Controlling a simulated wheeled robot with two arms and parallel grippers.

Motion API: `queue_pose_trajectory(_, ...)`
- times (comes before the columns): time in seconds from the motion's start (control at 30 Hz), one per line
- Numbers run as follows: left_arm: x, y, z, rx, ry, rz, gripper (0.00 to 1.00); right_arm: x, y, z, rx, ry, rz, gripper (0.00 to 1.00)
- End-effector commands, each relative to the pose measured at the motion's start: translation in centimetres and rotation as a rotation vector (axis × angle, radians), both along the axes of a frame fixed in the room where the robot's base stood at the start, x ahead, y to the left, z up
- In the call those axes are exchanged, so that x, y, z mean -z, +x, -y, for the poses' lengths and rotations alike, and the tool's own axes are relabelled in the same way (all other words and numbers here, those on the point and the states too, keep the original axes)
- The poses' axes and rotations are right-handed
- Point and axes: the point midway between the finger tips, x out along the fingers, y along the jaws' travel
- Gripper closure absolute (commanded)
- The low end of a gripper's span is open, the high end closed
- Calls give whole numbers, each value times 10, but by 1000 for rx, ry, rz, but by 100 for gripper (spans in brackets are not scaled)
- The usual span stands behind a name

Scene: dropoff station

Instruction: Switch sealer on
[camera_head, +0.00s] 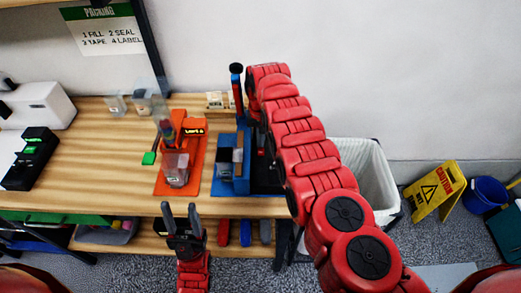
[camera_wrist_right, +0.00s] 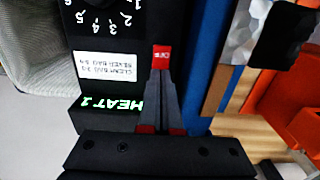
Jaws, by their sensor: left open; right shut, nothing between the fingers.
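The sealer (camera_head: 232,165) is a blue machine on the wooden table, with a black control box at its right. In the right wrist view that black box (camera_wrist_right: 105,60) shows a numbered dial, a white label and glowing green "HEAT 1" text. A small red switch (camera_wrist_right: 162,54) with white lettering sits on its face. My right gripper (camera_wrist_right: 163,78) is shut and empty, its fingertips at the switch's near edge; I cannot tell whether they touch it. In the head view my right arm largely hides that gripper. My left gripper (camera_head: 181,210) is open and empty at the table's front edge.
An orange mat (camera_head: 195,178) with a clear container lies left of the sealer. A black device (camera_head: 30,158) and a white printer (camera_head: 42,104) stand at the left. A white bin (camera_head: 370,175), a yellow caution sign (camera_head: 436,190) and a blue bucket (camera_head: 485,193) are right of the table.

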Motion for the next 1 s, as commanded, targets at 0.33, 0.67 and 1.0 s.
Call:
queue_pose_trajectory(0.33, -11, 0, 0, 0, 0, 0, 50, -11, 0, 0, 0, 0, 0, 100)
queue_pose_trajectory(0.67, -39, 0, 0, 0, 0, 0, 50, -41, 0, 0, 0, 0, 1, 100)
queue_pose_trajectory(1.0, -58, 0, 0, 0, 0, 0, 50, -69, 0, 0, 0, 1, 1, 100)
